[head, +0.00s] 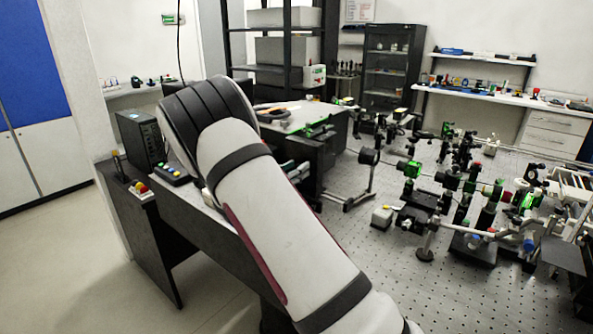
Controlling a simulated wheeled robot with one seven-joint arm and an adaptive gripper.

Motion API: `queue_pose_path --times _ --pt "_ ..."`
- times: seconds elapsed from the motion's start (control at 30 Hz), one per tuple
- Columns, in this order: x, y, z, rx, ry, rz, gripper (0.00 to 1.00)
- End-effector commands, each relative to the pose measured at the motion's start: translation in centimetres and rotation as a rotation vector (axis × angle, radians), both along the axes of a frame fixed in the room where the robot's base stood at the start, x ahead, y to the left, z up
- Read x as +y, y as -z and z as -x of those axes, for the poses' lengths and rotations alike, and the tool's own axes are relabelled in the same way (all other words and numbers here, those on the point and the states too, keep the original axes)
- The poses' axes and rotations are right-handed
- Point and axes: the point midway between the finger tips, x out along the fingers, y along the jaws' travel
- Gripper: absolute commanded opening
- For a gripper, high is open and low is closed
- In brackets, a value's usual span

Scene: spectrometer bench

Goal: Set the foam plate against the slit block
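Only the head view is given. My white arm with black bands fills the middle of it, from the bottom edge up to the left of centre. My gripper is out of view, so I cannot see whether it is open or shut, or whether it holds anything. I cannot pick out the foam plate or the slit block for sure. Many small optical parts, black, green and metal, stand crowded on the perforated bench (375,285) at the right. My arm hides part of the desk and bench behind it.
A small pale box (381,217) sits on the bench. A control box with coloured buttons (172,174) and a black case (141,136) are on the left desk. Metal rods and mounts crowd the right. The bench's near middle and the left floor (60,260) are clear.

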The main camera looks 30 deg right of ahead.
Motion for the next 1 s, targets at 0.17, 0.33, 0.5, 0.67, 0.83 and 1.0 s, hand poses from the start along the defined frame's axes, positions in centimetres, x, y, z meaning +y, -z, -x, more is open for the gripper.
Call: queue_pose_path --times 0.17,0.33,0.5,0.67,0.83,1.0 --pt "-0.1 0.0 0.1 0.001 0.003 0.0 0.38" --pt "0.9 0.0 0.4 0.001 0.002 0.0 0.38" --pt "3.7 0.0 1.4 0.0 0.0 0.0 0.38" --pt "6.9 0.0 2.5 0.001 0.0 0.0 0.38" --pt "9.5 0.0 3.5 0.001 0.0 0.0 0.38" --pt "10.9 0.0 4.0 0.0 0.001 0.0 0.38"
